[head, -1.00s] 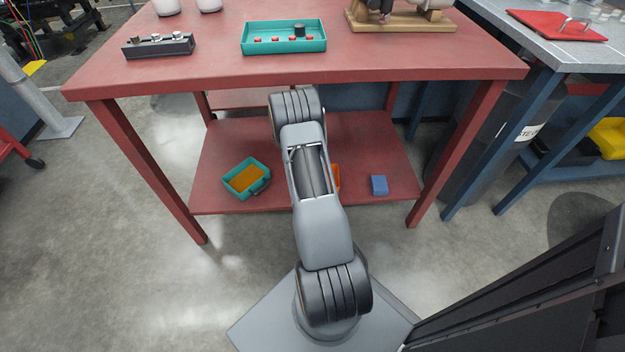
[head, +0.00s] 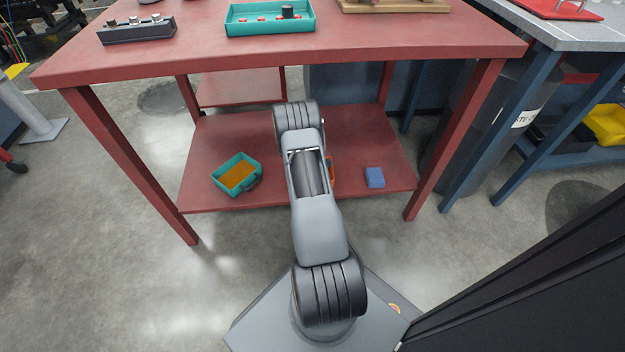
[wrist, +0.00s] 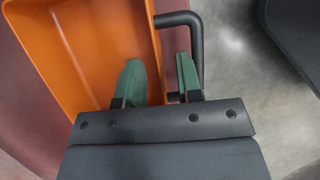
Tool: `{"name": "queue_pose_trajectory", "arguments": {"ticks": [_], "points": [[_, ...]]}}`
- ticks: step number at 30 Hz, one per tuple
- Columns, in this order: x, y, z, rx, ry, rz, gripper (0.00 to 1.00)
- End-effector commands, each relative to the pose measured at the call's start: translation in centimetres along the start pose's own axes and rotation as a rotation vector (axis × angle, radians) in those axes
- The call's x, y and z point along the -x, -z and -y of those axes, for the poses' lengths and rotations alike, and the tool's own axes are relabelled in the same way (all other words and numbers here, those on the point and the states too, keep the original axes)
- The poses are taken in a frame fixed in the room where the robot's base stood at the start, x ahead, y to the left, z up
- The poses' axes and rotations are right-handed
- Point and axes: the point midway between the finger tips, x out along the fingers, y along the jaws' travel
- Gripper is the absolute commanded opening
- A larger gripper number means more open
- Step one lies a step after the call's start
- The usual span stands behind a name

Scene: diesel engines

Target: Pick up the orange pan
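The orange pan (wrist: 82,45) fills the upper left of the wrist view, with a black bent handle (wrist: 197,45) on its right side. In the head view only a sliver of orange (head: 332,172) shows beside my arm, on the lower red shelf. My gripper (wrist: 162,82) has green fingers and is open. The left finger is over the pan's inside. The right finger is outside the wall, within the handle's loop. The wall lies between them, and the fingers stand apart. In the head view my gripper is hidden behind my arm.
On the lower shelf (head: 292,198) stand a teal pan (head: 222,186) with orange inside, left of my arm, and a blue block (head: 374,177) to its right. The red tabletop (head: 400,38) overhangs the shelf. Red table legs (head: 125,165) stand at its corners.

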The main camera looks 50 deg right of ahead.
Motion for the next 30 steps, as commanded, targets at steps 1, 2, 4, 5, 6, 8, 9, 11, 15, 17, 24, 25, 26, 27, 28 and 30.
{"name": "queue_pose_trajectory", "arguments": {"ticks": [1, 2, 4, 5, 6, 8, 9, 11, 15, 17, 24, 25, 26, 27, 28, 30], "points": [[-1.03, 0.07, 0.01, -0.002, 0.001, 0.000, 0.33], [-1.31, 0.06, 0.01, -0.002, 0.001, -0.001, 0.33], [-1.62, 0.04, -0.01, -0.001, 0.000, -0.001, 0.33], [-1.63, 0.02, -0.01, -0.001, 0.000, -0.001, 0.33], [-1.59, 0.00, -0.02, -0.001, -0.001, -0.001, 0.33], [-1.51, -0.02, -0.02, -0.001, -0.001, -0.001, 0.33], [-1.50, -0.02, -0.02, -0.001, -0.001, -0.001, 0.33], [-1.49, -0.02, -0.02, -0.001, -0.001, -0.001, 0.31], [-1.48, -0.02, -0.02, -0.001, -0.001, -0.001, 0.18], [-1.48, -0.02, -0.02, -0.001, -0.001, -0.001, 0.12], [-1.48, -0.02, -0.01, -0.001, 0.000, -0.001, 0.00], [-1.48, -0.02, -0.01, -0.001, 0.000, -0.001, 0.00], [-1.48, -0.02, -0.01, -0.001, 0.000, -0.001, 0.00], [-1.48, -0.02, -0.01, -0.001, 0.000, -0.001, 0.00], [-1.48, -0.02, -0.01, -0.001, 0.000, -0.001, 0.00], [-1.44, -0.04, -0.05, -0.001, -0.001, -0.001, 0.00]]}}
